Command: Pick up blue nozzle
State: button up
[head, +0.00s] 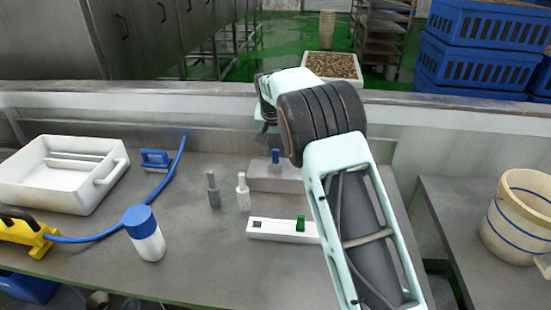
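The blue nozzle (275,156) is a small upright blue piece at the grey block (262,180) near the back of the metal table. My arm reaches in from the lower right and bends down at the table's back. My gripper (267,138) is a small dark shape under the arm's far end, just above and slightly left of the blue nozzle in the picture. The arm partly hides it. I cannot tell whether its fingers are open or shut, or whether they touch the nozzle.
A grey nozzle (213,191) and a white nozzle (243,192) stand left of the block. A white holder (268,230) with a green piece (300,222) lies in front. A blue-capped bottle (149,243), white tray (82,190) and blue hose (172,172) are further left.

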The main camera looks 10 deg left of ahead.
aim_at(275, 151)
jog(key=shift+w+p+x, duration=0.2)
jog(key=shift+p+x, duration=0.25)
jog(key=shift+x, duration=0.85)
jog(key=shift+w+p+x, duration=0.15)
jog(key=shift+p+x, duration=0.25)
jog(key=shift+x, duration=0.95)
jog(key=shift+a+r, duration=0.1)
jog(key=shift+r, duration=0.1)
jog(key=shift+c, duration=0.5)
grip_shut()
